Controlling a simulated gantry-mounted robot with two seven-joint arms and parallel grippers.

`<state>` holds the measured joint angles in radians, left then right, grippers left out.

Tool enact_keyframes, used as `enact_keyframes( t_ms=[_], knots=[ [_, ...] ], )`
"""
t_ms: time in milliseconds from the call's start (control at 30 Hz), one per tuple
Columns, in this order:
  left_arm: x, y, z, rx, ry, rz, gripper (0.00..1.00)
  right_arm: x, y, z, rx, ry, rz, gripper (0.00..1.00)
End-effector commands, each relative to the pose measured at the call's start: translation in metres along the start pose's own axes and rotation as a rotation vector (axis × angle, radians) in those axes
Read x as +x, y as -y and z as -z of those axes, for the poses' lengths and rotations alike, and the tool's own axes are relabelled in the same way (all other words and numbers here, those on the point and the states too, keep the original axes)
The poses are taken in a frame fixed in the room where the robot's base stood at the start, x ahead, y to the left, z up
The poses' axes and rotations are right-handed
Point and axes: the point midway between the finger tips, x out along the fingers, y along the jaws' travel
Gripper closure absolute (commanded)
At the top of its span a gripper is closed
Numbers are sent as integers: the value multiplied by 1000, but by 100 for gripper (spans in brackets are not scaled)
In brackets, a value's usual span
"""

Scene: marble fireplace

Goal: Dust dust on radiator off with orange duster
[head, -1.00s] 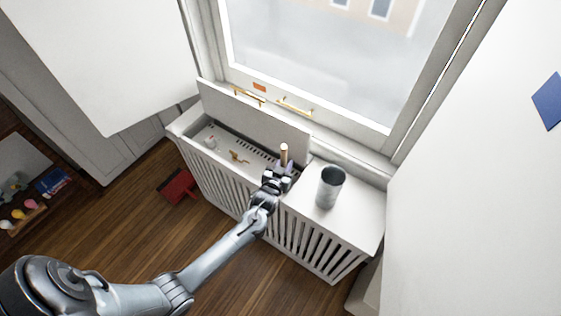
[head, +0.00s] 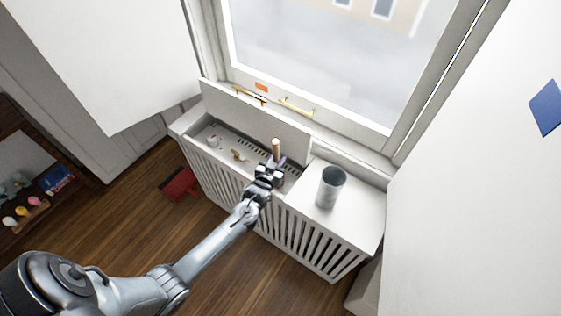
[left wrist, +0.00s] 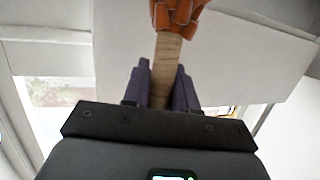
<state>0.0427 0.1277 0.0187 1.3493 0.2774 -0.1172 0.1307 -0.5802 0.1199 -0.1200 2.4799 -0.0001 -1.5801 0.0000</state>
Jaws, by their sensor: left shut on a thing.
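The orange duster shows in the left wrist view as a wooden handle (left wrist: 166,70) with an orange head (left wrist: 180,14) at its far end. My left gripper (left wrist: 160,88) is shut on the handle, one purple finger on each side. In the head view the light wooden handle (head: 276,148) stands up from my left gripper (head: 270,166), over the open recess of the white radiator cover (head: 290,222). The orange head is hidden in the head view. The radiator's slotted top (head: 250,147) shows inside the recess. I cannot make out dust on it. My right gripper is out of view.
A raised lid panel (head: 255,119) stands behind the recess. A brass valve (head: 239,156) and a white knob (head: 213,141) sit inside. A grey metal cup (head: 330,187) stands on the cover's right part. A red dustpan-like object (head: 180,185) lies on the floor.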

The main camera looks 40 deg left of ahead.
Motion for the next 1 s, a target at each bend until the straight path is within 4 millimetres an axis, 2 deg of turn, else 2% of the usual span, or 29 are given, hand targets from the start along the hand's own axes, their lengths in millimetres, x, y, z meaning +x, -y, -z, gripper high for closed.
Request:
enact_keyframes(
  t_ms=[200, 1000],
  knots=[
    [4, 15, 0, 1, 0, 0, 100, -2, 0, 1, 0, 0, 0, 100],
    [12, 50, -2, 2, 3, 2, 100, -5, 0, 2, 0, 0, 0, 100]
  ],
)
